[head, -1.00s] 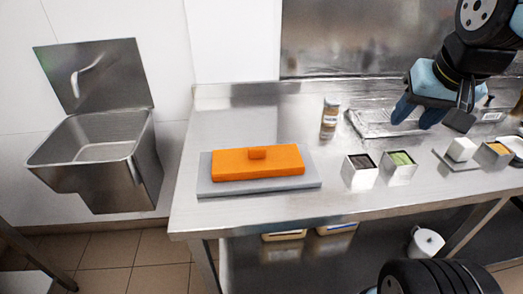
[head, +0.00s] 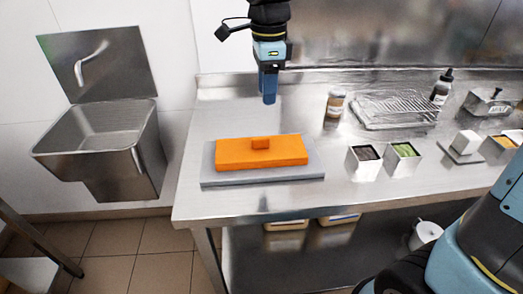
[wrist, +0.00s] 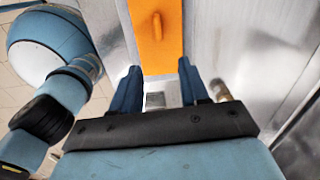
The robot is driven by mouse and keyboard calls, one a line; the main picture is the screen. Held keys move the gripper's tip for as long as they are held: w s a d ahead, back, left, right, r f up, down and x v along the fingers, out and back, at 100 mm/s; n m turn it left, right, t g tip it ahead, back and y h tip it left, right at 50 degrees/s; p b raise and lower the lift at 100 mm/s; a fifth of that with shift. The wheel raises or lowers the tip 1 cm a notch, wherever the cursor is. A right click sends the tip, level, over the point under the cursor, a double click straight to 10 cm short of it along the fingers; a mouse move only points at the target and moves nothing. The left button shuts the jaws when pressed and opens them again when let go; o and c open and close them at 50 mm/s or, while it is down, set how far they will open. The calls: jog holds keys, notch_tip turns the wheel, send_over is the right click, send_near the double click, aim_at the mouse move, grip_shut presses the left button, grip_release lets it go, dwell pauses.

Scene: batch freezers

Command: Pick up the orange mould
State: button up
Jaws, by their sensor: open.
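The orange mould (head: 280,156) is a long flat block with a small raised knob on top. It lies on a grey slab (head: 215,180) on the steel counter, near the left end. In the wrist view the mould (wrist: 158,50) shows at the top, beyond the fingertips, with its knob visible. My gripper (head: 269,98) points down above the counter, over or behind the mould, apart from it. In the wrist view my gripper (wrist: 160,72) has its two blue fingers spread with nothing between them.
A jar (head: 334,103), a wire rack (head: 395,108) and two square containers, one dark-filled (head: 363,160) and one green-filled (head: 403,159), stand right of the mould. A steel sink (head: 100,140) hangs on the left wall. The counter left of the slab is clear.

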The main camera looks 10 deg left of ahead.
aim_at(261, 137)
jog(key=shift+m, duration=0.4)
jog(key=f, duration=0.4)
jog(key=a+f, duration=0.1)
jog(key=f, duration=0.9)
jog(key=shift+s+a+f, duration=0.1)
jog(key=shift+a+f, duration=0.1)
jog(key=shift+f, duration=0.05)
grip_shut()
